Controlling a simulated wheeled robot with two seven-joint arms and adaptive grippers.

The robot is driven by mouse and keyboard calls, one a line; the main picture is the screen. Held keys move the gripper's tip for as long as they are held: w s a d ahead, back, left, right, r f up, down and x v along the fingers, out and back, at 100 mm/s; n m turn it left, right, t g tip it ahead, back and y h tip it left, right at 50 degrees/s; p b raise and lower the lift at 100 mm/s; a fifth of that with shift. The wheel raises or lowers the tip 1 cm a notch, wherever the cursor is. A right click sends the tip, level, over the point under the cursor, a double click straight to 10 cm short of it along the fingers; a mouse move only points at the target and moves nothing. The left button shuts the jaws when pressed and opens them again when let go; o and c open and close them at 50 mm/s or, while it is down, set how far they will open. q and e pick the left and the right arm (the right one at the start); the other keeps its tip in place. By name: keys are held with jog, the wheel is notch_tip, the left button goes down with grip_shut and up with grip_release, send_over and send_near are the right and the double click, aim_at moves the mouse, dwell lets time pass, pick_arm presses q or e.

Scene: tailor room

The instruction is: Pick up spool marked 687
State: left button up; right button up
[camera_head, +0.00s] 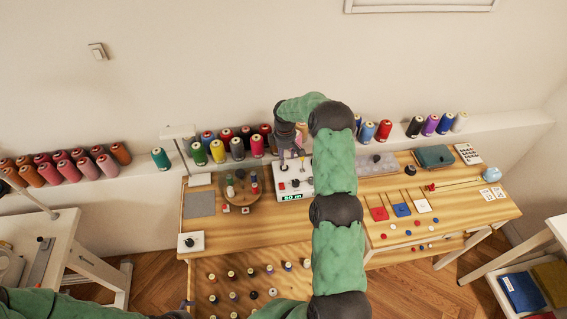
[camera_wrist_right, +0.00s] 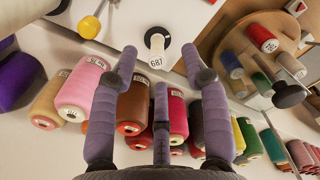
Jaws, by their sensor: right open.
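The spool marked 687 (camera_wrist_right: 156,52) is small and white, with its number facing the right wrist camera and a black round piece at its far end. It is by the edge of a white surface. My right gripper (camera_wrist_right: 159,56) is open, its purple fingers spread on either side of the spool in this view. No contact shows. In the head view the right gripper (camera_head: 299,150) hangs over the back of the white device with a green display (camera_head: 293,196). The spool cannot be made out there. My left arm enters at the lower left, its gripper out of view.
Large thread cones, including a pink cone (camera_wrist_right: 85,88), stand close around the fingers. A round wooden stand (camera_head: 240,188) with small spools is left of the device. A shelf of cones (camera_head: 218,151) runs behind. A grey mat (camera_head: 199,204) lies at the table's left.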

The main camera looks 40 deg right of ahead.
jog(key=shift+w+d+f, duration=0.15)
jog(key=shift+f, duration=1.25)
jog(key=shift+w+d+f, duration=0.1)
jog(key=shift+w+f, duration=0.05)
jog(key=shift+f, duration=1.25)
jog(key=c, duration=0.8)
